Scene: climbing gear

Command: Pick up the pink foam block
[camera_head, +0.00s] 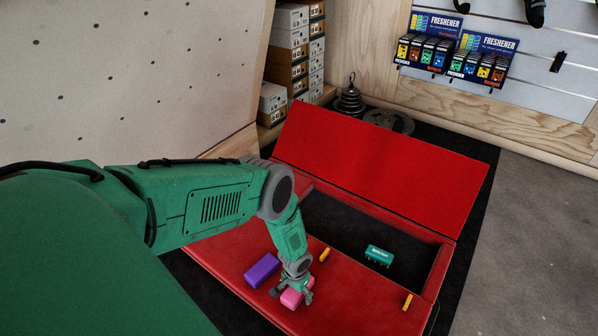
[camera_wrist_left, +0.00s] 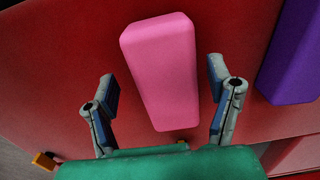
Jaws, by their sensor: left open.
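The pink foam block (camera_head: 291,298) lies on the red surface in the head view, partly hidden by my left gripper (camera_head: 297,284). In the left wrist view the pink block (camera_wrist_left: 163,68) lies lengthwise between the two spread fingers of my left gripper (camera_wrist_left: 162,88), with a gap on each side. The gripper is open and right over the block. No finger appears to touch it. My right gripper is in neither view.
A purple block (camera_head: 262,270) lies just left of the pink one and also shows in the left wrist view (camera_wrist_left: 296,55). A green block (camera_head: 379,256) is in the open recess. Yellow pieces (camera_head: 325,254) lie at the recess edges. A raised red panel (camera_head: 380,165) stands behind.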

